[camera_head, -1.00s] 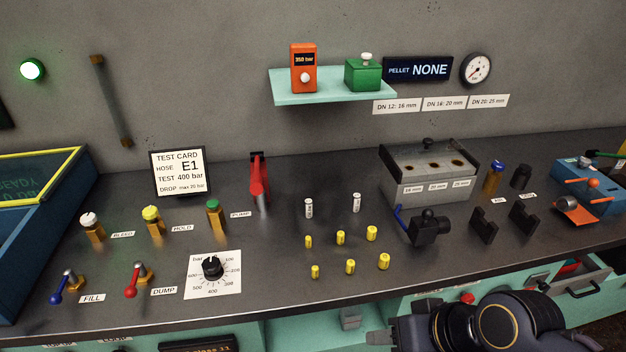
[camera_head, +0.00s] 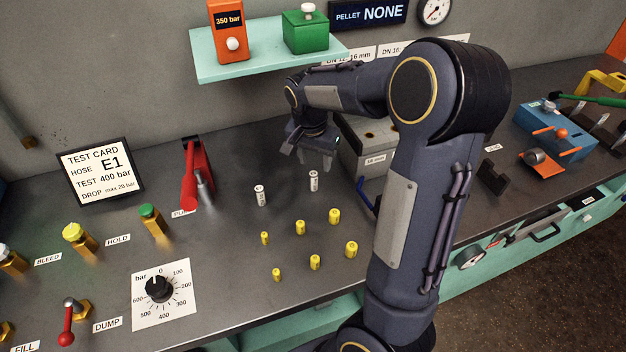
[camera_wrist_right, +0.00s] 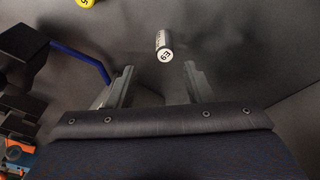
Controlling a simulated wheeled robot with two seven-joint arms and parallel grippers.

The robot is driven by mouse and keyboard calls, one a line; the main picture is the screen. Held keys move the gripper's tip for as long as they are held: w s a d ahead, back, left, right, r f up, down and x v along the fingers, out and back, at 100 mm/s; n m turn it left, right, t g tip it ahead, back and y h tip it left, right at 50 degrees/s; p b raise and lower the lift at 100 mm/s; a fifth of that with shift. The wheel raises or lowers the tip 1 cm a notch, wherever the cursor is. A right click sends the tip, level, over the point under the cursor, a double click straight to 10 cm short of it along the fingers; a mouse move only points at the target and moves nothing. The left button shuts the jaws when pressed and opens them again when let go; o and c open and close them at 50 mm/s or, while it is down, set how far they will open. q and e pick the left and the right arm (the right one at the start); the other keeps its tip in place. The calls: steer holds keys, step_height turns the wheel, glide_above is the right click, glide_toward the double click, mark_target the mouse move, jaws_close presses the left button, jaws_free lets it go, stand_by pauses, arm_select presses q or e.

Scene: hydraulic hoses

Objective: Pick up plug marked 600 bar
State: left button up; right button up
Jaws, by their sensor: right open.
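Two small white cylinders stand upright on the dark bench in the head view, a left one (camera_head: 260,195) and a right one (camera_head: 314,181). Their markings are too small to read there, so I cannot tell which is marked 600 bar. My right gripper (camera_head: 312,157) is open and empty, above the bench just behind the right cylinder. In the right wrist view, a white-and-grey cylinder (camera_wrist_right: 164,45) with a dark marking on its end lies just beyond and between the open fingertips of the gripper (camera_wrist_right: 158,70). My left gripper is out of view.
Several yellow cylinders (camera_head: 315,262) stand in front of the white ones. A red-handled device (camera_head: 196,175) is to their left. The grey block (camera_head: 362,160) is partly hidden behind my right arm. A turquoise shelf (camera_head: 265,62) hangs above.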

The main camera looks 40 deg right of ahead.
mark_target(313, 173)
steer(key=f, duration=0.4)
steer(key=w+f, duration=0.1)
steer(key=f, duration=0.1)
steer(key=shift+d+f+p, duration=0.2)
steer(key=shift+p, duration=0.2)
jaws_close()
steer(key=shift+r, duration=0.1)
